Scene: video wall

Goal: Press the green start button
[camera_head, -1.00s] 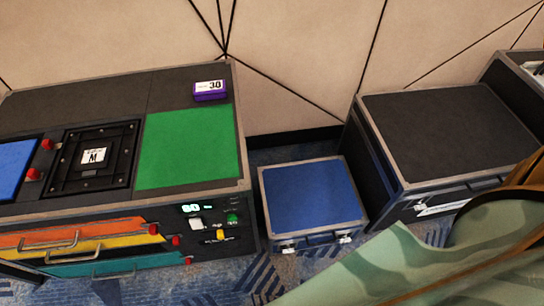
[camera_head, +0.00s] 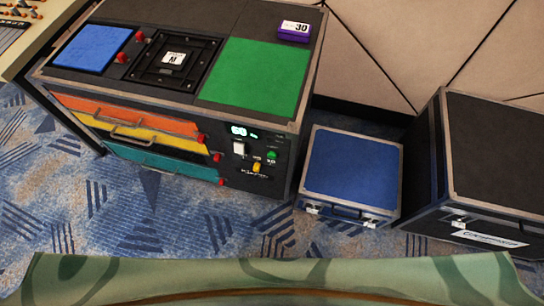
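The green start button (camera_head: 271,156) is a small round green button on the dark front panel of the black case (camera_head: 284,143), at the panel's right. A white switch (camera_head: 239,148) sits to its left and a yellow one (camera_head: 257,167) lies just below and left of it. A small lit green display (camera_head: 239,130) is above the white switch. Nothing covers the button. Neither of my grippers shows in the head view.
A blue case (camera_head: 352,167) stands on the floor right of the black case, and a larger dark case (camera_head: 492,150) stands at the far right. Orange, yellow and teal drawers (camera_head: 150,164) fill the front left. Patterned carpet (camera_head: 150,215) is clear in front. A green camouflage-patterned surface (camera_head: 270,280) spans the bottom edge.

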